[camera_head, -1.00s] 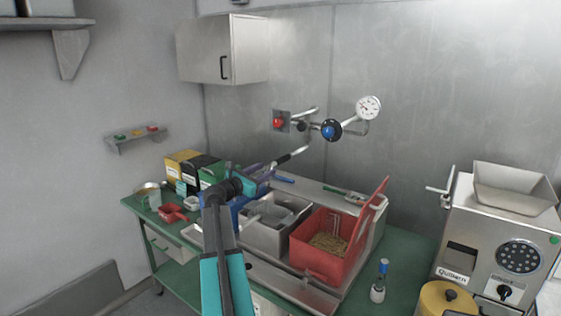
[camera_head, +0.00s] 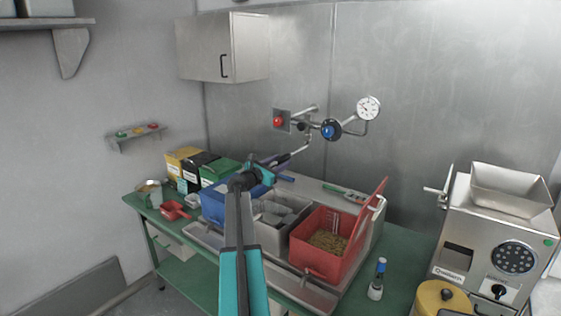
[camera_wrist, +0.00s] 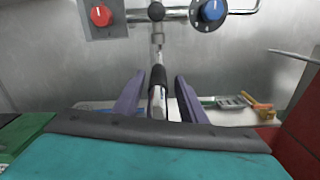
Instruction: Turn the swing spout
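The swing spout (camera_head: 307,146) is a metal pipe with a black sleeve, hanging from the wall tap fitting between a red knob (camera_head: 278,121) and a blue knob (camera_head: 329,130). In the wrist view the spout (camera_wrist: 158,75) comes down between the two purple fingers of my gripper (camera_wrist: 160,82). The fingers are open, with a gap on both sides of the sleeve. In the head view my gripper (camera_head: 276,164) is at the spout's lower end, above the bins. My arm hides part of the blue bin.
A blue bin (camera_head: 212,208), a grey bin (camera_head: 265,235) and a red bin (camera_head: 318,264) with a raised red lid stand below on the green bench. A pressure gauge (camera_head: 368,108) is right of the tap. A grinder machine (camera_head: 500,235) stands at the right.

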